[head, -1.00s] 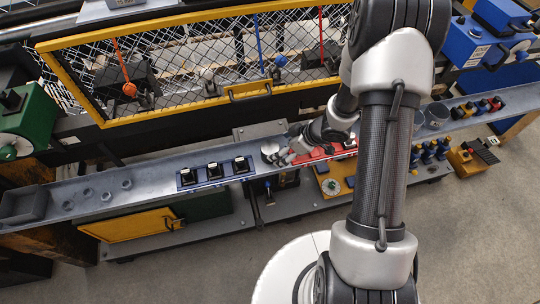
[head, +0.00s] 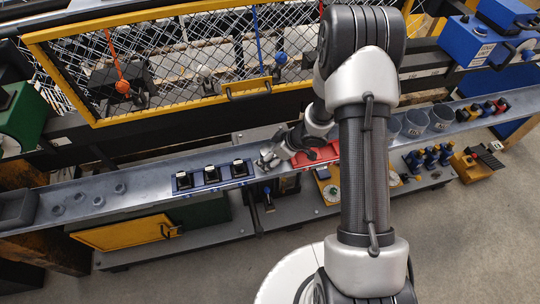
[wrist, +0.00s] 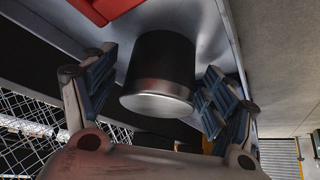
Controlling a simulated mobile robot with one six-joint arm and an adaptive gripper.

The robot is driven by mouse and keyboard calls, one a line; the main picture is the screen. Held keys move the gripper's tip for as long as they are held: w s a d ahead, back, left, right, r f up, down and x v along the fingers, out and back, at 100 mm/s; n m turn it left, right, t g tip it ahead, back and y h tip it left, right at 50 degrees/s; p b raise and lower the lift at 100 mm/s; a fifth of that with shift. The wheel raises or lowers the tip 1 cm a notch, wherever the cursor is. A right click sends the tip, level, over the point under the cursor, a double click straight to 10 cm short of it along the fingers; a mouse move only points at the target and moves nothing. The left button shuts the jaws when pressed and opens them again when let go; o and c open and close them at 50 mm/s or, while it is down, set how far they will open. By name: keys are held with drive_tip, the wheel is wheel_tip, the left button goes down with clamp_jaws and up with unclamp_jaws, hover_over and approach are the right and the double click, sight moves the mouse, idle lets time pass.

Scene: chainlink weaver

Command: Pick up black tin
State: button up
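The black tin (wrist: 160,72) stands on the metal rail in the wrist view, a dark cylinder with a bright silver end facing my camera. My gripper (wrist: 158,88) is open, with one blue-padded finger on each side of the tin. Narrow gaps seem to show between the pads and the tin. In the head view my gripper (head: 270,157) is low over the rail, just right of the blue switch panel, and largely hides the tin.
The long metal rail (head: 140,195) also carries the blue panel with black switches (head: 212,175), a red tray (head: 318,156) close to my gripper, and grey cups (head: 415,123) to the right. A yellow-framed mesh guard (head: 170,115) stands behind.

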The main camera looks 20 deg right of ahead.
drive_tip(key=c, duration=1.2)
drive_tip(key=shift+r, duration=0.1)
drive_tip(key=shift+c, duration=0.2)
